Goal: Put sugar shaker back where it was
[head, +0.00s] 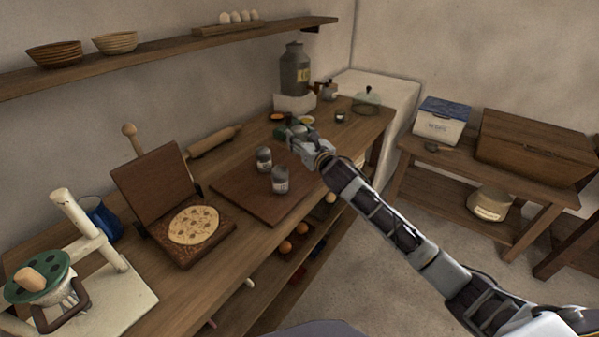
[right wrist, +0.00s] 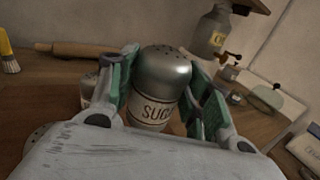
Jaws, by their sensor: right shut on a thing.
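The sugar shaker (right wrist: 160,85) has a grey domed metal top with holes and a pale body lettered "SUG". In the right wrist view it stands between the two green-padded fingers of my right gripper (right wrist: 163,98), which is shut on it. In the head view my right gripper (head: 298,134) is over the far end of the dark board (head: 235,188) and hides most of the shaker. I cannot tell whether the shaker's base touches the board. Two similar shakers, one farther (head: 264,160) and one nearer (head: 280,181), stand on the board left of the gripper. My left gripper is out of view.
A rolling pin (head: 214,141) lies along the wall. A milk can (head: 295,70), a grinder (head: 326,90) and small bowls (head: 306,120) stand beyond the gripper. An open press (head: 160,195) with a round flat piece is at left. The board's left part is clear.

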